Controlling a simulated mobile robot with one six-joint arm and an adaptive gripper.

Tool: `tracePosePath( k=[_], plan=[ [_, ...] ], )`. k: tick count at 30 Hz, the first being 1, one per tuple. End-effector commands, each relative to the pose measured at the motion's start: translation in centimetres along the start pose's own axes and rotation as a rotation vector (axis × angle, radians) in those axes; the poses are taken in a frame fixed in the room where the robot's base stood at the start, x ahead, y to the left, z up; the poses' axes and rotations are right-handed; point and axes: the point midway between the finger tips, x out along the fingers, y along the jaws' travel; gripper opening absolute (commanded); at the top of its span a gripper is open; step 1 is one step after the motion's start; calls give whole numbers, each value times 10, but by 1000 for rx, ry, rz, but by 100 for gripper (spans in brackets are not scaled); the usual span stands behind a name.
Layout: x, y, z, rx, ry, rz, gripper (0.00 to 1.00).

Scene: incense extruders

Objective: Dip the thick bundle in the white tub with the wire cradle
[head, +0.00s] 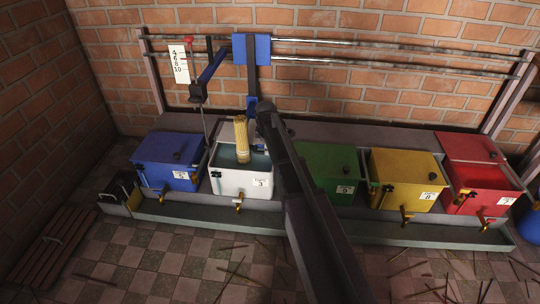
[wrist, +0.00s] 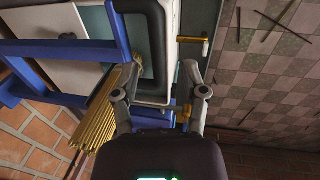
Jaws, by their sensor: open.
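The thick bundle (head: 241,137) of yellowish sticks stands nearly upright over the white tub (head: 241,184). Its lower end is at the tub's opening; I cannot tell whether it touches the dark liquid. The white tub carries a label with a 3 and a brass tap. In the wrist view the bundle (wrist: 98,115) lies just left of my gripper (wrist: 160,75), outside the fingers. My gripper is open, with no stick between its fingers. I cannot make out the wire cradle clearly.
A blue hoist frame (head: 252,50) hangs from wall rails above the tubs. A blue tub (head: 168,160) stands left; green (head: 330,172), yellow (head: 405,180) and red (head: 478,180) tubs stand right. Loose sticks litter the checkered floor (head: 170,265).

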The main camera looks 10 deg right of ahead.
Motion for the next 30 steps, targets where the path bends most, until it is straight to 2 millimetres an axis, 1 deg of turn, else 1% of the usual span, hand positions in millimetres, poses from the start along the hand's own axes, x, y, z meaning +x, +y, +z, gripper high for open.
tracePosePath(
  k=[1,9,15,25,26,27,29,30],
  plan=[
    [8,0,0,0,0,0,56],
    [24,0,0,0,0,0,56],
    [28,0,1,1,0,0,56],
    [28,0,1,1,0,0,56],
    [28,0,1,2,0,0,54],
    [28,0,1,2,0,0,42],
    [28,0,1,2,0,0,24],
    [28,0,1,2,0,0,12]
  ],
)
